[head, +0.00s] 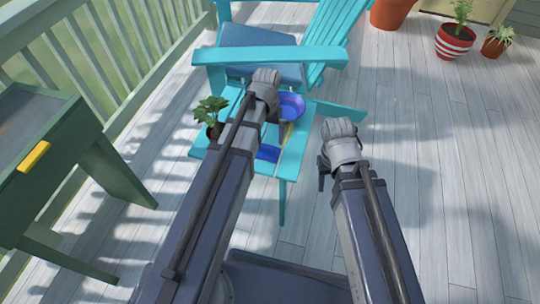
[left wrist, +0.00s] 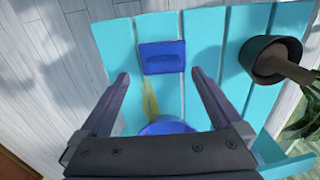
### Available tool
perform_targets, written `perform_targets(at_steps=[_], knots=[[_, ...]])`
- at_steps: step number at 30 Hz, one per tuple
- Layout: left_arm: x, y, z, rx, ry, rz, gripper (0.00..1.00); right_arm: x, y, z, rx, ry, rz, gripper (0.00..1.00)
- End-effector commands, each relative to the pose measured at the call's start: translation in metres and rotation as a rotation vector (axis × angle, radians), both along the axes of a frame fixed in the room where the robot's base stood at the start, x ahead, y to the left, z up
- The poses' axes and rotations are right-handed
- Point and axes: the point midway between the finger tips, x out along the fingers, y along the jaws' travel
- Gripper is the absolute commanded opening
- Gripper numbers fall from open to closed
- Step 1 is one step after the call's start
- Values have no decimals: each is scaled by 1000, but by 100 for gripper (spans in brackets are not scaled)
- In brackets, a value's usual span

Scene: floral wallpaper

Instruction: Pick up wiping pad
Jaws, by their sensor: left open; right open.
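The wiping pad (left wrist: 162,57) is a blue rectangle with a raised grip. It lies on the turquoise slatted surface (left wrist: 205,40), near its edge. In the head view the pad (head: 267,153) is just right of my left arm. My left gripper (left wrist: 160,82) is open and empty above the slats. The pad appears ahead of it, between the lines of its fingers and apart from them. My right gripper (head: 322,172) is open and empty, to the right of the turquoise surface. Its fingers are mostly hidden by its wrist.
A blue bowl (head: 291,106) and a yellowish stain (left wrist: 150,100) are on the slats near the pad. A potted plant (head: 212,112) stands at left on them. A turquoise chair back (head: 335,35) rises behind.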

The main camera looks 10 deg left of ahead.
Motion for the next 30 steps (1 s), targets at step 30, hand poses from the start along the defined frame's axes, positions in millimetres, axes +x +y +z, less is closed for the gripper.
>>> perform_targets(at_steps=[30], knots=[[11,4,-77,0,0,0,100,1,-2,-77,-10,-4,4,50]])
